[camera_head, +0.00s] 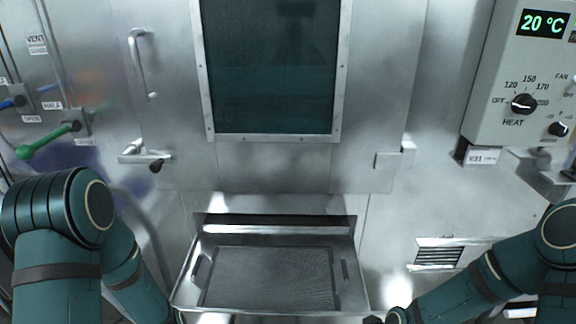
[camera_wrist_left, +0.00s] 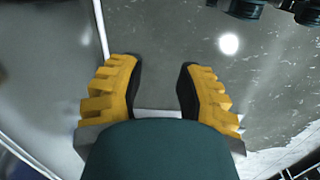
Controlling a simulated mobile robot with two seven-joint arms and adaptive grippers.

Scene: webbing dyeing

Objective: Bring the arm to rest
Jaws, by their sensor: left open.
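My left gripper (camera_wrist_left: 158,85) shows in the left wrist view with its two yellow ribbed fingers apart and nothing between them. Behind the fingers is a grey, scuffed metal surface. In the head view my left arm comes in from the lower left and my right arm from the lower right. Both arms bend down toward the bottom edge, and neither gripper can be made out there. The right gripper does not show in either view.
A metal cabinet door (camera_head: 165,90) with a dark window (camera_head: 272,70) stands ahead. Below it an empty-looking metal tray (camera_head: 290,231) juts out between my arms. A green-handled lever (camera_head: 45,141) is at left. A control box (camera_head: 490,75) reading 20 °C is at upper right.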

